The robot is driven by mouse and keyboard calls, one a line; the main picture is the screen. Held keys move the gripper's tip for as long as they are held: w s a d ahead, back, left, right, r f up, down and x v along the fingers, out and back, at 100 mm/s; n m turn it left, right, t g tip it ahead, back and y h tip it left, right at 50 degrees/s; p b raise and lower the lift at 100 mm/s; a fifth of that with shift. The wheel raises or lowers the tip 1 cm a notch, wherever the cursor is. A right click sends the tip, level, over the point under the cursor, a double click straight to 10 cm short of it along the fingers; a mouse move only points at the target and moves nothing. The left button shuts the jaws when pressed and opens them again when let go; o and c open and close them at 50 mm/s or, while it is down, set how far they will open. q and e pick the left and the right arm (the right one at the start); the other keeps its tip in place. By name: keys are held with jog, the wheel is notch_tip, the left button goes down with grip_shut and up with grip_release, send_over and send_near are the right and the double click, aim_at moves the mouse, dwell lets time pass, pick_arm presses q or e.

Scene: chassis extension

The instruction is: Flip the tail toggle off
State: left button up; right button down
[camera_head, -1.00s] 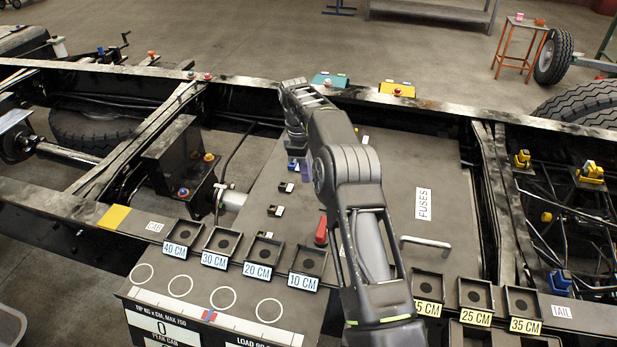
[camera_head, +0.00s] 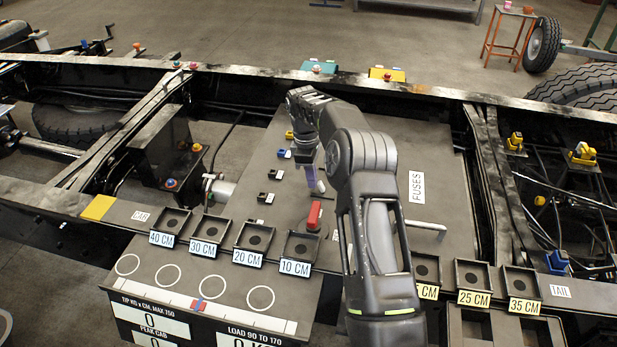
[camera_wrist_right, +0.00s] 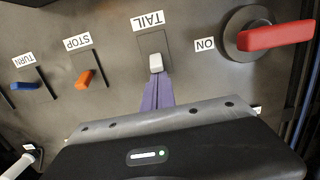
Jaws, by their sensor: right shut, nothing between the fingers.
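The white tail toggle (camera_wrist_right: 156,63) stands in a dark slot under the upside-down TAIL label (camera_wrist_right: 148,22) in the right wrist view, at the slot end nearest my gripper. My right gripper (camera_wrist_right: 157,82) is shut and empty, its purple fingertips right at the toggle; I cannot tell whether they touch it. In the head view, the right gripper (camera_head: 313,185) points down at the panel, and a small white tip, likely the toggle (camera_head: 320,187), shows beside its fingers. My left gripper is not in view.
A red rotary handle (camera_wrist_right: 275,37) by the ON label lies close on the right in the wrist view. The orange STOP toggle (camera_wrist_right: 84,78) and blue TURN toggle (camera_wrist_right: 25,87) stand to the left. A bar handle (camera_head: 426,225) sits right of my forearm.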

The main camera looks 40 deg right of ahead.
aim_at(320, 182)
dwell(0.3)
jog(key=shift+s+d+t+y+b, duration=0.1)
jog(key=shift+t+y+b, duration=0.4)
jog(key=shift+t+b, duration=0.1)
jog(key=shift+s+d+r+t+y+b, duration=0.1)
jog(key=shift+s+r+t+y+b, duration=0.05)
jog(key=shift+t+y+b, duration=0.45)
jog(key=shift+s+d+b, duration=0.25)
jog(key=shift+s+b, duration=0.05)
jog(key=shift+b, duration=0.65)
jog(key=s+d+t+y+b, duration=0.1)
jog(key=t+b, duration=0.1)
jog(key=b, duration=0.1)
jog(key=shift+s, duration=0.1)
jog(key=shift+r+t+y+b, duration=0.2)
jog(key=shift+t+y+b, duration=0.1)
jog(key=shift+b, duration=0.05)
jog(key=shift+a+r+p, duration=0.1)
jog(key=shift+r+p, duration=0.15)
jog(key=shift+p, duration=0.1)
jog(key=shift+r, duration=0.1)
